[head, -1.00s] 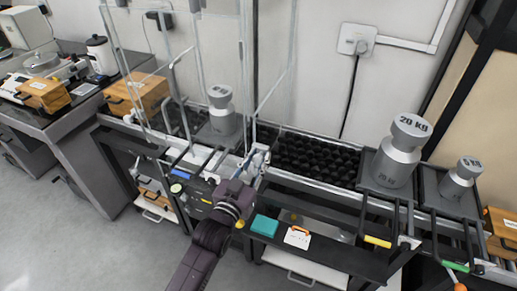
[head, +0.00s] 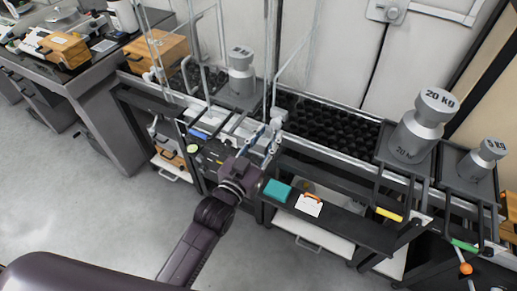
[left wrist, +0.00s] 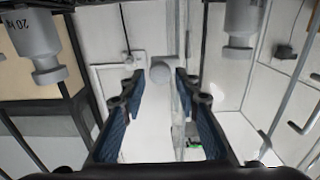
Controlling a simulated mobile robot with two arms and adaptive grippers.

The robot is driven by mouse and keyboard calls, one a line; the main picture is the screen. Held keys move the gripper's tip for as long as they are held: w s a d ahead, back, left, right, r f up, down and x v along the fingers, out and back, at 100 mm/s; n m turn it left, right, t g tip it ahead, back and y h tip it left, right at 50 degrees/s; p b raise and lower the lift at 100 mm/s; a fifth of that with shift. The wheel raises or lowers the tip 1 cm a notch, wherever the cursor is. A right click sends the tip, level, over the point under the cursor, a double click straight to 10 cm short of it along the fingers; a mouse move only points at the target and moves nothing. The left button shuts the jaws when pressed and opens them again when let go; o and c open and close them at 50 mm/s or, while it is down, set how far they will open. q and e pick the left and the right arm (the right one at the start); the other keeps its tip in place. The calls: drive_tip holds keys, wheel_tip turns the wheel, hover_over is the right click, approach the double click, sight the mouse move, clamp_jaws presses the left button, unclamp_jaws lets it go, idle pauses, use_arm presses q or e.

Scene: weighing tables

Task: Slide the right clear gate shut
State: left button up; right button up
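The right clear gate (head: 273,62) is a see-through upright panel with a pale metal edge, on the right side of the weighing enclosure. My left gripper (head: 264,139) is at the low front end of this gate, its blue-padded fingers spread. In the left wrist view, the left gripper (left wrist: 160,112) is open, and the gate's thin clear edge (left wrist: 182,135) appears between the fingers, nearer the right one. I cannot tell whether it touches a finger. A grey weight (head: 241,75) stands inside the enclosure, left of the gate. My right gripper is not in view.
A black ribbed bed (head: 325,125) runs right of the gate. Beyond it stand a 20 KG weight (head: 418,130) and a smaller weight (head: 482,160). A teal block (head: 277,190) and white tag (head: 309,204) lie on the lower shelf. The floor in front is clear.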

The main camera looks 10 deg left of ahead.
use_arm(q)
drive_tip(key=v, duration=0.7)
idle(0.3)
drive_tip(key=s+a+f+g+y, duration=0.1)
drive_tip(key=s+a+f+g, duration=0.2)
drive_tip(key=f, duration=0.9)
drive_tip(key=s+a+f+g+y, duration=0.15)
drive_tip(key=s+f, duration=0.25)
drive_tip(key=f, duration=0.9)
drive_tip(key=s+a+f+g+y, duration=0.15)
drive_tip(key=s+f+g, duration=0.25)
drive_tip(key=f, duration=0.8)
drive_tip(key=s+a+f+g, duration=0.2)
drive_tip(key=s+f, duration=0.4)
drive_tip(key=s, duration=0.4)
drive_tip(key=s+a+f+g+y, duration=0.1)
drive_tip(key=s+a+f+g, duration=0.2)
drive_tip(key=s+f, duration=0.4)
drive_tip(key=s+a+f+n+g, duration=0.1)
drive_tip(key=s+a+f, duration=0.3)
drive_tip(key=s, duration=1)
wheel_tip(320, 180, down, 2)
drive_tip(key=shift+f+g+y, duration=0.2)
drive_tip(key=shift+g+y, duration=0.1)
drive_tip(key=shift+g, duration=0.55)
